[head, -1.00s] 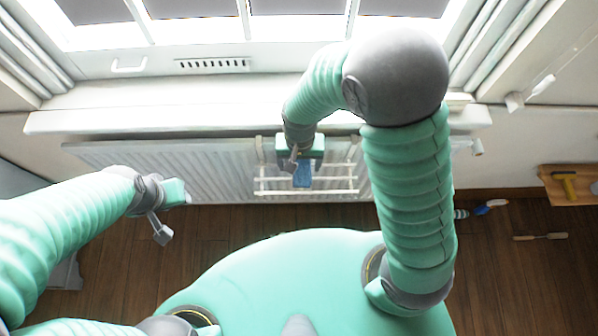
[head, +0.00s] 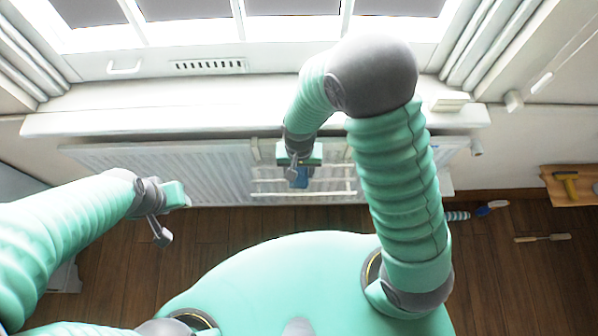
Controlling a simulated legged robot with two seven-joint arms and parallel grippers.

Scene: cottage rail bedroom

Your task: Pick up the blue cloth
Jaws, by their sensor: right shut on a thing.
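The blue cloth (head: 300,178) shows as a small blue patch below my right gripper (head: 297,172), in front of a white rail rack (head: 332,193) on the radiator. My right gripper is shut on the cloth; its fingers are small and partly hidden by its own body. My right arm reaches forward from the right and bends down to the rack. My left gripper (head: 172,216) is at the left, over the floor and away from the cloth. Its fingers are too unclear to tell whether they are open.
A white radiator (head: 215,175) runs under the window sill (head: 200,117). On the wooden floor at the right lie a striped-handled brush (head: 487,210) and a thin tool (head: 542,238). A wooden tray (head: 560,196) holds a yellow-handled tool. The floor between is clear.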

